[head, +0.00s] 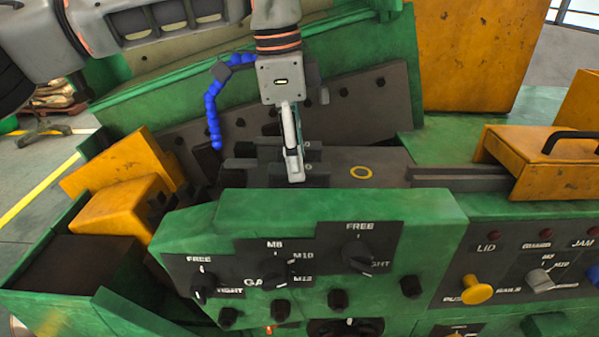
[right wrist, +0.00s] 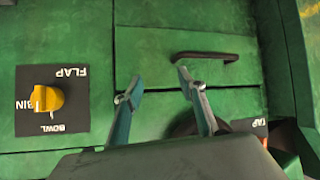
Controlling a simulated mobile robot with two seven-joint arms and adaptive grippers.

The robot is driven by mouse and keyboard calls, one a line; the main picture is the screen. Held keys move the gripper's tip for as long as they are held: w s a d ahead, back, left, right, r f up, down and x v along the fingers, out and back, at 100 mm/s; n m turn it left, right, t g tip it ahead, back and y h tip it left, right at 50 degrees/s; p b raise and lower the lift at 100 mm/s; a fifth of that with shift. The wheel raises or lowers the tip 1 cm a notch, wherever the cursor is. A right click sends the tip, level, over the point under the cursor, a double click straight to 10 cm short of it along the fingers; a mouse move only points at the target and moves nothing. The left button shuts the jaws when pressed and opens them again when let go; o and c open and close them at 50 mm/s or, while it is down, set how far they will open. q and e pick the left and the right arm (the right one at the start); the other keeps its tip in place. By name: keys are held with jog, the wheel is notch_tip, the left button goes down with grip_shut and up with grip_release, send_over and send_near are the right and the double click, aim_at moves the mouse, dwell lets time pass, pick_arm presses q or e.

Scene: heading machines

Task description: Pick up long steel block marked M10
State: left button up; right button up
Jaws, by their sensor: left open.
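My left gripper (head: 294,176) points down over the dark bed of the machine in the head view. It is seen nearly edge-on, and its fingers are open. Dark steel blocks (head: 262,172) lie around and behind its fingertips. Small light marks show beside the fingers but are too small to read, so I cannot tell which block is marked M10. The fingers hide part of these blocks, and I cannot tell whether they touch one. My right gripper (right wrist: 158,90) is open and empty in the right wrist view, in front of a green panel.
A green control panel (head: 440,207) with black knobs stands in front of the bed. A yellow cover (head: 545,165) stands further right. A blue jointed hose (head: 212,115) hangs left of the gripper. The right wrist view shows a yellow knob (right wrist: 47,98) and a dark handle (right wrist: 205,56).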

pick_arm(q)
jog(key=shift+w+d+f, duration=0.1)
jog(key=shift+d+f, duration=0.1)
jog(key=shift+f, duration=0.65)
jog(key=shift+w+d+f, duration=0.1)
jog(key=shift+d+f, duration=0.05)
jog(key=shift+f, duration=0.65)
grip_shut()
jog(key=shift+r, duration=0.15)
